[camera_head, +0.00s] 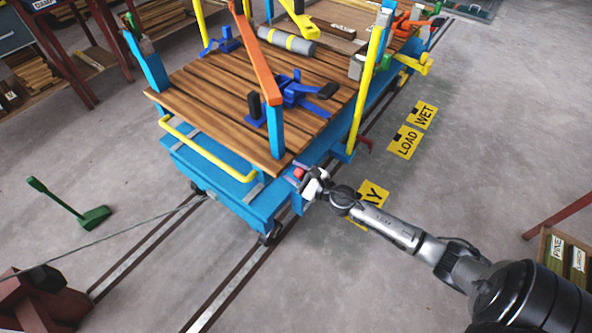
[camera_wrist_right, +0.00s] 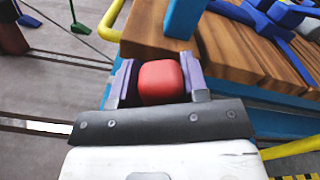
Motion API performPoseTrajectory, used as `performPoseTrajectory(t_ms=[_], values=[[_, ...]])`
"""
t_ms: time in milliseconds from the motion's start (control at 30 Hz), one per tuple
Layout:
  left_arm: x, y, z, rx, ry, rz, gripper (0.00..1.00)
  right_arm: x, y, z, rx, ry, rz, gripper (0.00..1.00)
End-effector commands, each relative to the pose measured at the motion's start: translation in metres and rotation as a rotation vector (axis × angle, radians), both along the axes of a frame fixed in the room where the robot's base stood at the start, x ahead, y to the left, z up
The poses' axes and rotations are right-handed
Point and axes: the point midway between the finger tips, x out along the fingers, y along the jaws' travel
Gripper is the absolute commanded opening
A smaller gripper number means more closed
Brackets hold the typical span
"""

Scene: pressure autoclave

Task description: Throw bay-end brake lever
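The red knob of the bay-end brake lever (camera_wrist_right: 161,82) fills the space between my right gripper's fingers in the right wrist view. The two purple-grey fingers (camera_wrist_right: 160,86) sit close against its left and right sides, and the gripper appears shut on it. In the head view, my right gripper (camera_head: 305,180) is at the blue cart's near right corner, with the red knob (camera_head: 299,173) at its tip. The lever's shaft is hidden. A second red lever (camera_head: 365,144) sticks out farther along the cart's right side. My left gripper is not in view.
The blue cart (camera_head: 225,185) with a wooden deck stands on floor rails (camera_head: 225,295). A yellow post (camera_head: 368,80) rises on its right side. A green floor lever (camera_head: 70,205) and a cable lie left. Open floor (camera_head: 470,150) is at right, with yellow signs (camera_head: 405,142).

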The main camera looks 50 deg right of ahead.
Motion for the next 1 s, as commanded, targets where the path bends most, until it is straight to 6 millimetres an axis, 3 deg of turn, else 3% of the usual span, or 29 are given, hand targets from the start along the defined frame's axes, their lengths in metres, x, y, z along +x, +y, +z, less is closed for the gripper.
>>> performPoseTrajectory(t_ms=[167, 533, 1000], values=[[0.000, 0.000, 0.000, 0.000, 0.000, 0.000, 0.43, 0.000, 0.000, 0.000, 0.005, 0.000, -0.001, 0.57], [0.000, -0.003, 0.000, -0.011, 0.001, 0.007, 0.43, -0.008, -0.001, 0.000, 0.009, 0.000, -0.002, 0.57], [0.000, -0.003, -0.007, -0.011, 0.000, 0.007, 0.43, -0.089, -0.011, -0.002, 0.010, 0.002, -0.003, 0.57]])
